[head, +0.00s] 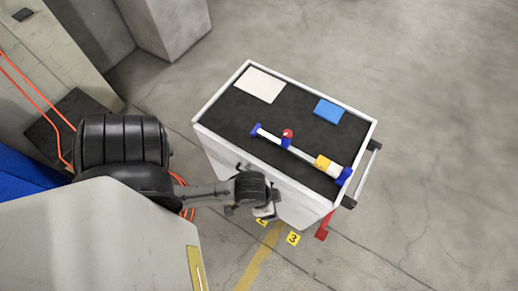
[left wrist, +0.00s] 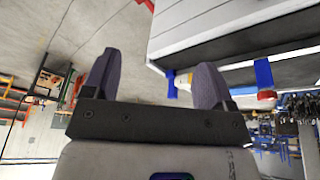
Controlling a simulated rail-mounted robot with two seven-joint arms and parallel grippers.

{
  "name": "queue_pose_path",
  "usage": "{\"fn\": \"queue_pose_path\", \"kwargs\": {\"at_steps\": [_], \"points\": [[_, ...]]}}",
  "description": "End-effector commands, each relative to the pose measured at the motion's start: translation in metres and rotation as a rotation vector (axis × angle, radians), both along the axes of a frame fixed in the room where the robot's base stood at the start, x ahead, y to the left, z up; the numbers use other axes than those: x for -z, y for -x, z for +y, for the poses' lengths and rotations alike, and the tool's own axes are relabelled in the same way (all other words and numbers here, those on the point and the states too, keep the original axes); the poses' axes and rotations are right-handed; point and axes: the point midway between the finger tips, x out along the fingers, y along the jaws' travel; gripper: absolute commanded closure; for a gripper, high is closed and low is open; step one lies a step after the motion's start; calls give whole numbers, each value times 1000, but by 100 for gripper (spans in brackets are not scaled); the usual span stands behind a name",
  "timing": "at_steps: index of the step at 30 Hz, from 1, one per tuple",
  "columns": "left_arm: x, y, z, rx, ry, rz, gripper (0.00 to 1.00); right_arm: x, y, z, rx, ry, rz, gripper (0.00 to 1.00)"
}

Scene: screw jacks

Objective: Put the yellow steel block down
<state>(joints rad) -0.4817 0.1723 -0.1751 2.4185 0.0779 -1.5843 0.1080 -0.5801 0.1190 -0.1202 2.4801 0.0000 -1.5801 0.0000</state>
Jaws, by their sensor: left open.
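The yellow block (head: 322,162) is at the right end of a white bar (head: 302,154) with blue end pieces, on the cart's dark top. Whether it rests on the bar or beside it is unclear. In the left wrist view a small yellow-and-white piece (left wrist: 183,80) shows near a blue upright, partly behind a finger. My left gripper (head: 265,212) is beside the cart's near side, apart from the block. In the left wrist view its two fingers (left wrist: 157,62) are spread with nothing between them. My right gripper is not in view.
Floor to the right is clear; orange cables (head: 38,92) run at left.

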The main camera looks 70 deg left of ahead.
Motion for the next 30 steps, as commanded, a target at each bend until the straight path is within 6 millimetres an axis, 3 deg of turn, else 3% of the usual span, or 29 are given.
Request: {"fn": "queue_pose_path", "kwargs": {"at_steps": [3, 6, 20, 26, 30], "points": [[-3, 19, 11, 1, -44, 3, 21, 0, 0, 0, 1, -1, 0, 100], [-5, 26, 16, 3, -68, 3, 21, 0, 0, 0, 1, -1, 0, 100], [-2, 28, 18, 7, -76, 4, 21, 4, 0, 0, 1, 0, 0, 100], [21, 28, 18, 7, -76, 4, 21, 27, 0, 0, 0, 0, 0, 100], [53, 28, 18, 7, -74, 4, 21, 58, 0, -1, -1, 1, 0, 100]]}}
